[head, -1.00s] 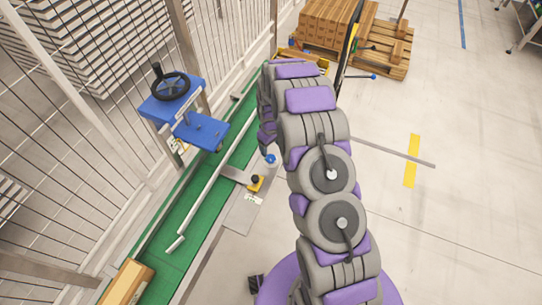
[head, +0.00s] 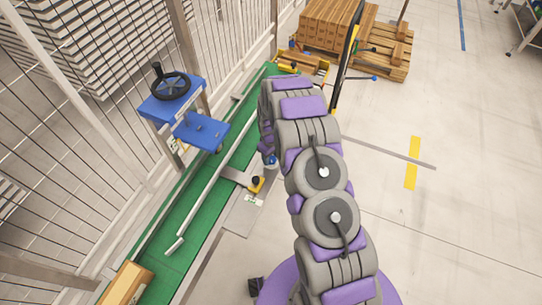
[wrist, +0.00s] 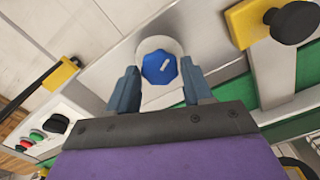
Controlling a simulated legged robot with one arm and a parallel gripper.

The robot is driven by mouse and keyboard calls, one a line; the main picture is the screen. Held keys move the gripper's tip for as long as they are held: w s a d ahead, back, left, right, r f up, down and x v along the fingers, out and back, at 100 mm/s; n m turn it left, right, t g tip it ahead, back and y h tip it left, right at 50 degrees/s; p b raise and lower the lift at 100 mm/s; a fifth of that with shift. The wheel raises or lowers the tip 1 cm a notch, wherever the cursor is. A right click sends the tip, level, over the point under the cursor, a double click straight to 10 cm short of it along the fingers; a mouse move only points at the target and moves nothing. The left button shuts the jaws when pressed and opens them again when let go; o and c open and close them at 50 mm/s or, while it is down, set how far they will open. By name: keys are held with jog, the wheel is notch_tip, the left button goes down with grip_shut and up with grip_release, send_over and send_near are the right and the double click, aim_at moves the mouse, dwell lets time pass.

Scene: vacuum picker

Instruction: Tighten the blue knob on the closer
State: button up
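The blue knob (head: 271,161) sits at the right side of the green-belted conveyor machine, partly covered by my arm in the head view. In the wrist view the blue knob (wrist: 159,67) shows its faceted top with a small pale mark, on a round whitish base. My gripper (wrist: 161,76) is open, with one dark finger on each side of the knob in the picture. I see no finger touching it, and I cannot tell how deep the knob sits between them. In the head view my arm hides the fingers.
A yellow block with a black knob (head: 256,184) stands close to the blue knob; this black knob (wrist: 295,22) is at upper right in the wrist view. A blue unit with a black handwheel (head: 171,86) stands over the green belt (head: 190,215). Open floor lies right.

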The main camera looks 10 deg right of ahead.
jog(key=c, duration=0.7)
jog(key=shift+o, duration=0.2)
